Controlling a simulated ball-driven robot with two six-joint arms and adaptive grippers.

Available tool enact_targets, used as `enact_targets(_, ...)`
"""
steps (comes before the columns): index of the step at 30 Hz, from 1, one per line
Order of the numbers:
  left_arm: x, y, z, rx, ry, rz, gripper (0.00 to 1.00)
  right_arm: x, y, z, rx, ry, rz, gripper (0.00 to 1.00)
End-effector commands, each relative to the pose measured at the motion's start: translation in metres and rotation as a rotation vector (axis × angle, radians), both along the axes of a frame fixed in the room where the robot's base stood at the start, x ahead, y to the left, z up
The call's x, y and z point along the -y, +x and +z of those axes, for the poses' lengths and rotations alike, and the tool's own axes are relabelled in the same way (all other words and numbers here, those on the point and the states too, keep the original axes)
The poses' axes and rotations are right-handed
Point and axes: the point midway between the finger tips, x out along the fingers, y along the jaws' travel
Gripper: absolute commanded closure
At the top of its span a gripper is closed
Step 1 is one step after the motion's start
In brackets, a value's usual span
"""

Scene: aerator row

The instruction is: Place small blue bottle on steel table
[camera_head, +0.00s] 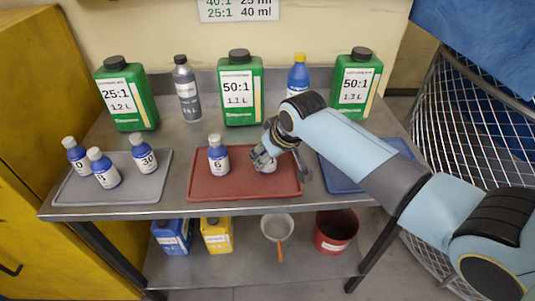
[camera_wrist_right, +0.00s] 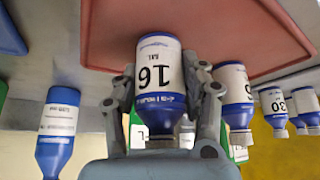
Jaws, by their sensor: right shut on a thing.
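A small blue bottle with a white label is held between the fingers of my right gripper (camera_head: 264,158), in the middle of the head view. Its numbered label shows upside down in the right wrist view, where the bottle (camera_wrist_right: 158,88) fills the space between the fingertips (camera_wrist_right: 163,78). In the head view, the gripper hides most of the bottle. It is over or on the red tray (camera_head: 220,189); I cannot tell whether its base touches. The steel table (camera_head: 180,165) carries the trays. My left gripper is not in view.
Another small blue bottle (camera_head: 218,156) stands close left on the red tray. A grey tray (camera_head: 75,193) holds three more. A blue tray (camera_head: 335,180) lies right, partly behind my arm. Green jugs (camera_head: 239,92), a grey bottle (camera_head: 186,92) and a blue-yellow bottle (camera_head: 298,77) line the back.

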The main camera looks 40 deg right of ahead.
Motion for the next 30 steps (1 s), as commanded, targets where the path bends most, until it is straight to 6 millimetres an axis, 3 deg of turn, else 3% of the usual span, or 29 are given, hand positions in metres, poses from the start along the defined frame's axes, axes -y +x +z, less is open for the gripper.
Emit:
enact_targets(10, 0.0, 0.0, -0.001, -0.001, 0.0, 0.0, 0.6, 0.0, 0.0, -0.004, 0.001, 0.0, 0.0, 0.91)
enact_targets(11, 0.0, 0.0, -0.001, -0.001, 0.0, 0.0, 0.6, 0.0, 0.0, -0.004, 0.001, 0.0, 0.0, 0.56)
enact_targets(16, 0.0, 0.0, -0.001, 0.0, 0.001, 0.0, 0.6, 0.0, 0.0, -0.004, 0.001, 0.0, 0.0, 0.34)
enact_targets(24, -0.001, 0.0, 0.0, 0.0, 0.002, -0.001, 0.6, 0.0, 0.0, -0.003, 0.001, 0.0, 0.0, 0.34)
enact_targets(30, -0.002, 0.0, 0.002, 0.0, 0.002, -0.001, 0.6, 0.0, -0.01, 0.016, 0.002, 0.0, 0.0, 0.34)
